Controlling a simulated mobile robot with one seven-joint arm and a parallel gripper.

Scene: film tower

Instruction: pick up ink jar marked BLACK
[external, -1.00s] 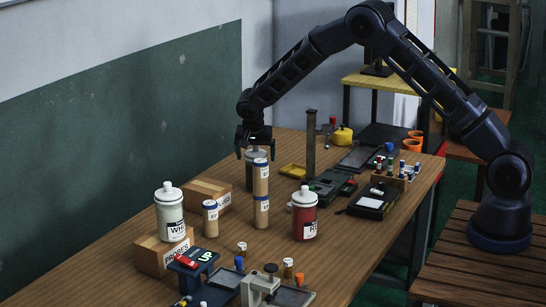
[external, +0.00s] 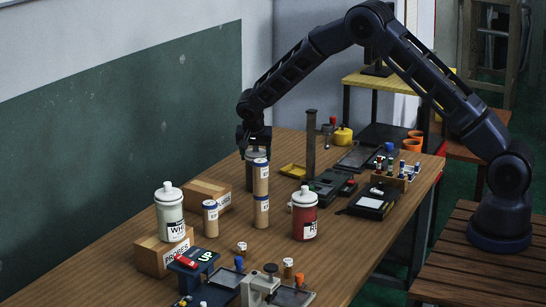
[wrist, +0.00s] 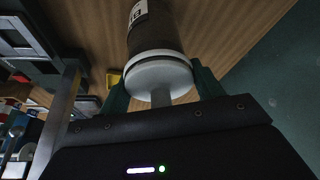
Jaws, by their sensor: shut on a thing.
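The dark ink jar with a pale lid stands on the wooden table behind the tall cardboard tube, and its body (external: 251,178) is partly hidden by that tube in the external view. In the wrist view the jar (wrist: 152,35) shows a white label with the letters "BL" partly readable, and its white lid (wrist: 158,76) faces the camera. My gripper (external: 253,150) is above the jar, pointing down, with its fingers on both sides of the lid. It is shut on the jar. I cannot tell whether the jar's bottom is clear of the table.
Tall tubes (external: 261,195) stand close in front of the jar. A dark post (external: 310,145) rises to its right. A white jar (external: 170,215) sits on a box, and a red jar (external: 304,217) stands nearer. Boxes (external: 207,193) lie to the left, by the wall.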

